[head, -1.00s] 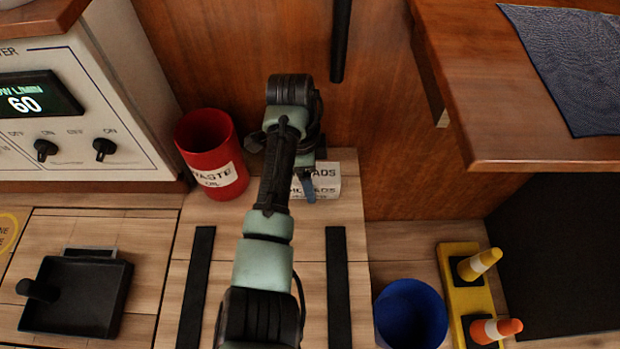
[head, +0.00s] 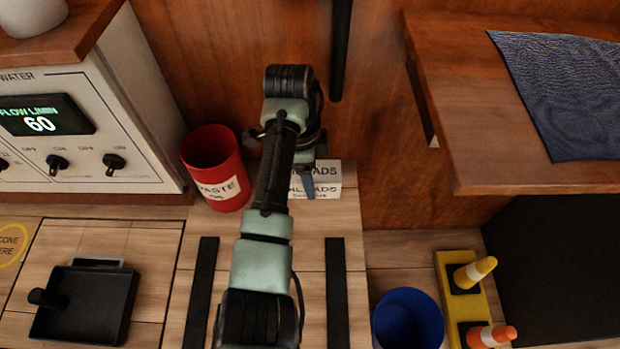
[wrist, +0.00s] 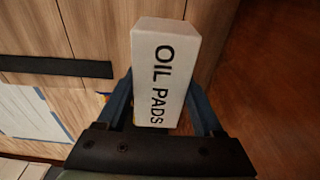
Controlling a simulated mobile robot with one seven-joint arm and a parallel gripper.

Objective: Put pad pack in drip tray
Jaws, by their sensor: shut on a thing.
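The pad pack (head: 326,173) is a white box lettered OIL PADS. In the head view it is at the back, right of the red bin and partly hidden by my arm. In the wrist view the pad pack (wrist: 166,60) sits between the two blue fingers of my gripper (wrist: 163,108), which is shut on it. In the head view my gripper (head: 309,187) shows only as a blue finger against the box. The drip tray (head: 110,315) is a shallow black tray at the lower left, with a dark cylindrical piece at its left side.
A red waste oil bin (head: 213,165) stands left of the pack. A blue bin (head: 408,320) and a yellow stand (head: 450,275) with small cones are at lower right. A wooden shelf (head: 470,130) overhangs on the right. Two black strips (head: 202,290) flank my arm.

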